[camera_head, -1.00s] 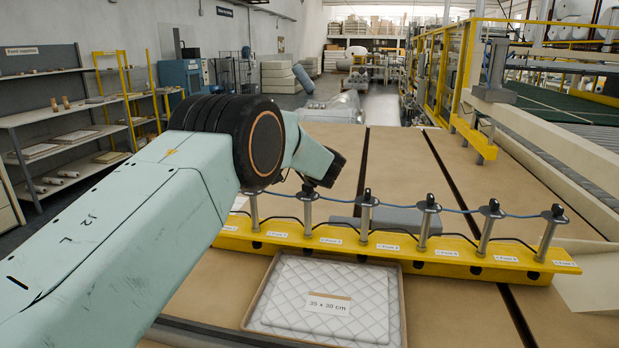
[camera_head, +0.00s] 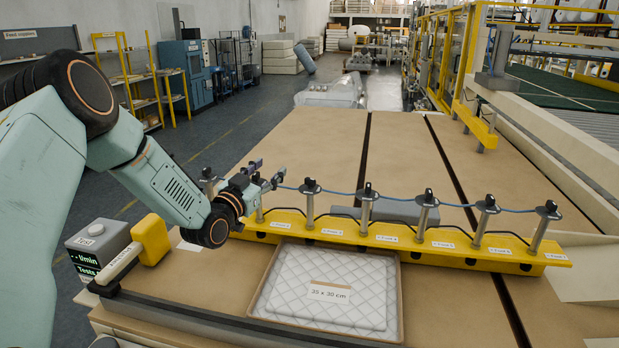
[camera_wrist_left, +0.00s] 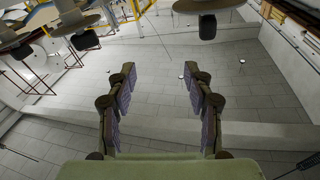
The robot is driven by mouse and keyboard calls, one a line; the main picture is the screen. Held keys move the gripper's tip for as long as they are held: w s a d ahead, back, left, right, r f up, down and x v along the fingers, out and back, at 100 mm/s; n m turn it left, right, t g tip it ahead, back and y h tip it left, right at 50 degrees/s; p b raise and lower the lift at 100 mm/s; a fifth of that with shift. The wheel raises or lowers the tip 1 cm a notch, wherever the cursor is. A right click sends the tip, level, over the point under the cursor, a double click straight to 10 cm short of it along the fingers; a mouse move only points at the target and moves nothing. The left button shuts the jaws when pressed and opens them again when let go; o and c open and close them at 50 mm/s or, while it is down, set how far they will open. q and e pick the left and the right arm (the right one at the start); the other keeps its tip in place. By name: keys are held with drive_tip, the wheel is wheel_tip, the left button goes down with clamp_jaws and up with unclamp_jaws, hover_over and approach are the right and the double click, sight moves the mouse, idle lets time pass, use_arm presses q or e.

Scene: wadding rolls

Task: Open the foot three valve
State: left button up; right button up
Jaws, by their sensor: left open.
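A yellow rail (camera_head: 410,245) runs across the table and carries several upright metal posts with black tops. White labels sit along its front face; their numbers are too small to read surely, so I cannot tell which is foot three. One post (camera_head: 310,205) stands just right of my left gripper (camera_head: 268,172). My left gripper is open and empty, above the rail's left end, and partly hides the leftmost posts. In the left wrist view my left gripper (camera_wrist_left: 160,82) shows two spread fingers with nothing between them. My right gripper is not in view.
A quilted pad in a shallow tray (camera_head: 325,292) lies in front of the rail. A blue hose (camera_head: 400,201) links the post tops. A yellow block (camera_head: 150,240) and a grey device (camera_head: 97,246) stand at left. The brown table (camera_head: 305,145) behind the rail is largely clear.

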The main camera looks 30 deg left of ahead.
sight(308, 180)
use_arm(q)
drive_tip(key=s+d+f+m+g+h, duration=0.1)
drive_tip(key=d+f+g+h, duration=0.2)
drive_tip(key=d, duration=0.4)
drive_tip(key=shift+t+h, duration=0.7)
drive_tip(key=x, duration=0.7)
drive_tip(key=shift+w+a+f, duration=0.1)
drive_tip(key=shift+w, duration=0.1)
drive_tip(key=shift+s, duration=0.1)
drive_tip(key=c, duration=0.4)
clamp_jaws()
